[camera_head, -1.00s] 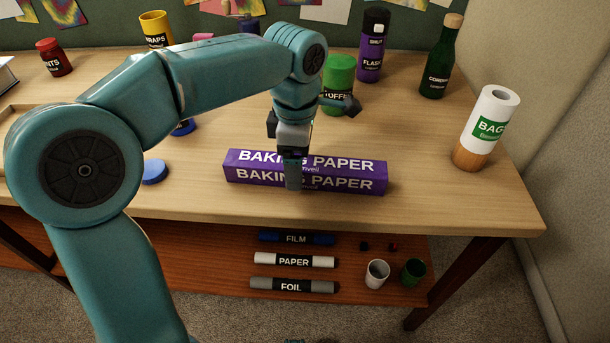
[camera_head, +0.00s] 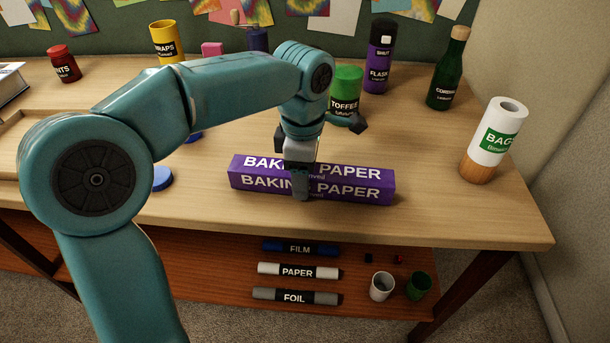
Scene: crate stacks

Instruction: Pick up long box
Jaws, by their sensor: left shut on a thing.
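The long box is a purple carton (camera_head: 345,187) labelled "BAKING PAPER". It lies lengthwise near the front edge of the wooden table in the head view. My left gripper (camera_head: 301,182) points down over the middle of the box and is shut on it. One finger shows against the front face; the other finger is hidden behind the box. I cannot tell whether the box is clear of the tabletop. My right gripper is not in view.
A green toffee jar (camera_head: 346,95), purple flask (camera_head: 379,56) and green bottle (camera_head: 446,70) stand behind the box. A white roll (camera_head: 494,140) stands at right. A blue lid (camera_head: 162,179) lies left. A lower shelf (camera_head: 215,262) holds tubes and cups.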

